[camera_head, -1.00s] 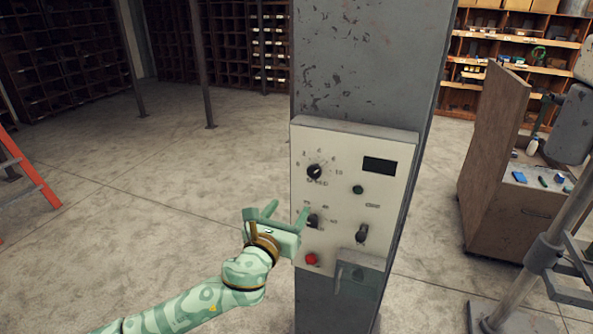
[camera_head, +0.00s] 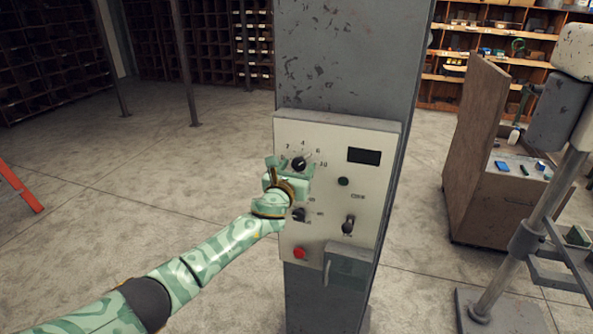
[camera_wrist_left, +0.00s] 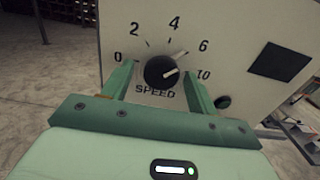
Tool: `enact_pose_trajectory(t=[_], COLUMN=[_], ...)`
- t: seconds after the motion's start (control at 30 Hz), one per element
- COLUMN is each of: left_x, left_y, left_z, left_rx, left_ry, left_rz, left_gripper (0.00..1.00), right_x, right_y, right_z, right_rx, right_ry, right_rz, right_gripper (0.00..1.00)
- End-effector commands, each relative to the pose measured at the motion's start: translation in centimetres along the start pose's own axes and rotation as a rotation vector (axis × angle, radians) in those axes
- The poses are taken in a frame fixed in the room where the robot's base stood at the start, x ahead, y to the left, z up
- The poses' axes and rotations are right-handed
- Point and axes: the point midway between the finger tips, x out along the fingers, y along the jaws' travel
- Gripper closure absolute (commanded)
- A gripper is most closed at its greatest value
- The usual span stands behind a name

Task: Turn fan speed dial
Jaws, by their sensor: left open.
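The fan speed dial (camera_head: 299,163) is a black round knob on the pale control panel (camera_head: 318,133), at the panel's upper left. In the left wrist view the dial (camera_wrist_left: 161,72) sits above the word SPEED, with a scale from 0 to 10. My left gripper (camera_head: 289,164) is at the dial in the head view. In the left wrist view its green fingers (camera_wrist_left: 158,85) are open, one on each side of the dial; contact cannot be told. My right gripper is not in view.
The panel is on a grey column (camera_head: 345,60). It also has a dark display (camera_head: 364,156), a green button (camera_head: 343,181), a red button (camera_head: 299,253) and other knobs (camera_head: 348,225). A wooden cabinet (camera_head: 475,150) stands at right.

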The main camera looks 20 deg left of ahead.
Motion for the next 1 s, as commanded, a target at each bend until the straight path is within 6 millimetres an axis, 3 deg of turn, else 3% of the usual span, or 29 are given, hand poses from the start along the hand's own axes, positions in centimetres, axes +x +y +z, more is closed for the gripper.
enact_pose_trajectory(t=[0.2,0.37,0.4,0.73,1.0], left_x=[0.04,0.02,0.02,0.01,0.01], left_y=[0.0,0.0,0.0,0.0,-0.05], left_z=[0.05,0.04,0.04,0.0,-0.01], left_rx=[0.0,-0.001,-0.001,-0.037,-0.193], left_ry=[0.0,0.0,0.0,0.0,-0.001], left_rz=[0.0,0.0,0.0,0.001,0.001], left_gripper=[0.41,0.83,0.85,0.85,0.85], right_x=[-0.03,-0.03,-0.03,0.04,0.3], right_y=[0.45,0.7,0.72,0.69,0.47], right_z=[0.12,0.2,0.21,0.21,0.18], right_rx=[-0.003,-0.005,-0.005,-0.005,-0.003], right_ry=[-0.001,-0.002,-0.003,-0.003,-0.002], right_rz=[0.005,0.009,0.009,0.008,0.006], right_gripper=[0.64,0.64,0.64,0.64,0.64])
